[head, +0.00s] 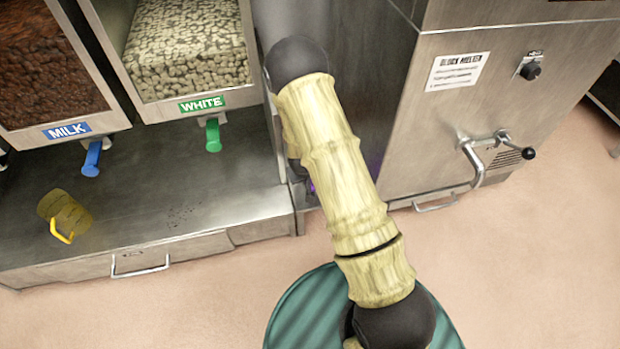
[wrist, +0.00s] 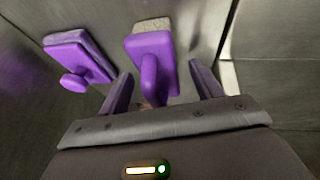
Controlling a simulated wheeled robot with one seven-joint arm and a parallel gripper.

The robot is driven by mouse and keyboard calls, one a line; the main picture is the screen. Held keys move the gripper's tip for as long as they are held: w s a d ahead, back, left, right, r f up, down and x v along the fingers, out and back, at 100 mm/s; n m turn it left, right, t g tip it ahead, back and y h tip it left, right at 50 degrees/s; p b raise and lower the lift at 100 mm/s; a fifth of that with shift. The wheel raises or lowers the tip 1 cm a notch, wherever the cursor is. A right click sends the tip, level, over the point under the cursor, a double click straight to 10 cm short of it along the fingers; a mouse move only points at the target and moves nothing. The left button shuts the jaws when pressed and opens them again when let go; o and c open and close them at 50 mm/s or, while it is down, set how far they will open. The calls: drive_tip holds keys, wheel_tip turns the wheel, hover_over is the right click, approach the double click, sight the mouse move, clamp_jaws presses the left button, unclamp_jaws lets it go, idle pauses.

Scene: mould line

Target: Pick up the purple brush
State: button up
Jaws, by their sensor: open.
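The purple brush (wrist: 152,50) shows in the upper middle of the wrist view, with a pale bristle block at its far edge and a purple handle pointing toward me. My gripper (wrist: 162,88) is open, with one dark purplish finger to the left of the handle and one to the right. The handle lies between the fingers in the picture; I cannot tell how deep it sits or whether they touch it. In the head view my arm hides the gripper and the brush; only a small purple patch shows beside the arm.
A second purple tool (wrist: 80,58) with a flat head and a stubby handle is close on the left. The block melter (head: 490,110) stands right of my arm. A steel counter (head: 200,215) on the left holds a yellow jug (head: 62,214) below the chocolate bins.

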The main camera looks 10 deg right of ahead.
drive_tip(key=c, duration=1.1)
drive_tip(key=shift+r, duration=0.1)
wheel_tip(320, 180, up, 10)
drive_tip(key=p, duration=0.6)
